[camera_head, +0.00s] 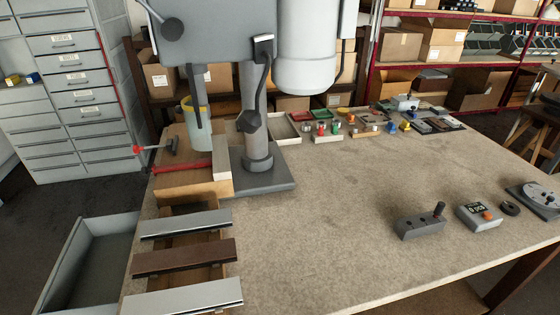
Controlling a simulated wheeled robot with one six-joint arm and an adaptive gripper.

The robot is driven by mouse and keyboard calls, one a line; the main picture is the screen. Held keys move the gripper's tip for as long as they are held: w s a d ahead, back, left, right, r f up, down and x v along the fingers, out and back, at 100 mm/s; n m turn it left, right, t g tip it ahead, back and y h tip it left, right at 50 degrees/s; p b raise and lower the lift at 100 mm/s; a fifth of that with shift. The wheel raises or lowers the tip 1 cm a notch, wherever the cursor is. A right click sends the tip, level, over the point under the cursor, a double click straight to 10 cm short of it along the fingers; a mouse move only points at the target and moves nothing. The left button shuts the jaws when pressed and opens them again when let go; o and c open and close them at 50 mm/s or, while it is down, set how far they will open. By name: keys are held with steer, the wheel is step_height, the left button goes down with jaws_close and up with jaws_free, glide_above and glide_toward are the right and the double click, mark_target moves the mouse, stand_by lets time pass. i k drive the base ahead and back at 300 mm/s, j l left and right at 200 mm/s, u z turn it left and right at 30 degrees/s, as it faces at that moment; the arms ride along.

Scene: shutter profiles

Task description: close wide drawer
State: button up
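A grey open-topped drawer (75,256) stands pulled out at the lower left, beside the left edge of the workbench. It looks wide and empty inside, with thin side walls. The bottom of the picture cuts it off, and I cannot tell what it slides into. A grey drawer cabinet (68,85) stands behind at the left, with several labelled drawers that look shut. My gripper is not in this view.
The workbench (330,225) carries a drill press (257,120) and, at its left edge, several shutter profiles (185,260) on a wooden rack. Small devices (420,222) lie at the right, with clear bench top between. Dark floor (70,205) is free between cabinet and drawer.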

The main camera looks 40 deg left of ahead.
mark_target(86, 278)
steer(key=k+j, duration=0.3)
steer(key=j, duration=0.15)
steer(key=k+j, duration=0.35)
steer(key=j+u, duration=0.1)
steer(key=u, duration=0.35)
steer(key=j+u, duration=0.1)
steer(key=u, duration=0.35)
steer(key=j+u, duration=0.1)
steer(key=u, duration=0.35)
steer(key=j+u, duration=0.15)
steer(key=u, duration=0.3)
steer(key=j, duration=0.15)
